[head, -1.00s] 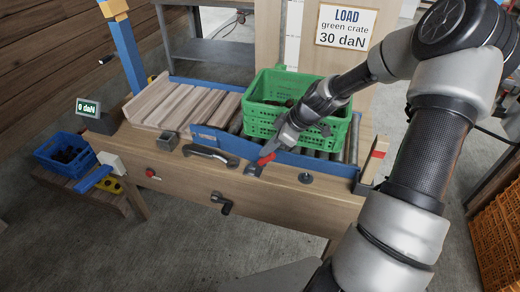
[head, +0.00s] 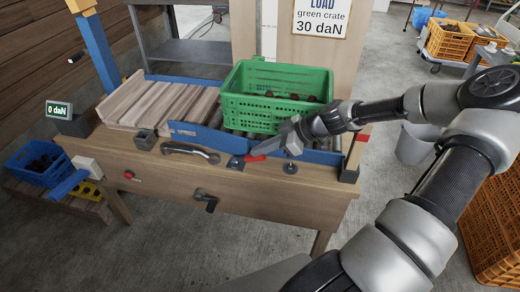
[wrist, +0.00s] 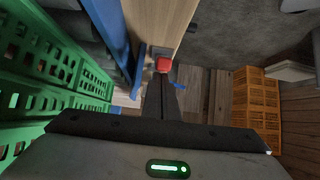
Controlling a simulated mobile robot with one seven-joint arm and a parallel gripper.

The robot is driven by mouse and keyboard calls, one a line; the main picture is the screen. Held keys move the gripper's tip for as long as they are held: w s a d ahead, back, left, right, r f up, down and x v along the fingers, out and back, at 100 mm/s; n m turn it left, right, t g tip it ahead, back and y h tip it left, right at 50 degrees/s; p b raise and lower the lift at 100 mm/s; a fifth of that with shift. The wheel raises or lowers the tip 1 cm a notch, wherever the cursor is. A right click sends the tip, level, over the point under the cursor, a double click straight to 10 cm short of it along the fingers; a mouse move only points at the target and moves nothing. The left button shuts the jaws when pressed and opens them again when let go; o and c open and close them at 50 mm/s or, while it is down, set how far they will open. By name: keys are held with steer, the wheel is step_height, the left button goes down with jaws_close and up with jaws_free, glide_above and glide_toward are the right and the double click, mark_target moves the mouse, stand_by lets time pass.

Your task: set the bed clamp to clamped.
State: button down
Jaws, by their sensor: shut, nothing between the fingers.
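The bed clamp seems to be the small dark block with a red lever (head: 264,148) on the front ledge of the wooden bench. The lever points right and slightly back; whether this counts as clamped I cannot tell. My gripper (head: 280,149) is shut and empty, reaching in from the right with its tip at the lever. In the wrist view, my gripper's closed fingers (wrist: 161,84) point at the lever's red end (wrist: 163,64), which shows just beyond the tips. I cannot tell if they touch.
A green crate (head: 230,108) with brown contents stands on the roller bed just behind the lever, beside a blue rail (head: 205,138). A crank (head: 205,198) sticks out below.

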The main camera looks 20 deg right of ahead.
steer(key=shift+s+d+f, duration=0.2)
steer(key=shift+f, duration=0.15)
steer(key=p+v, duration=0.1)
steer(key=v, duration=0.6)
steer(key=shift+r+p, duration=0.4)
steer(key=shift+r, duration=0.1)
steer(key=shift+w+a, duration=0.1)
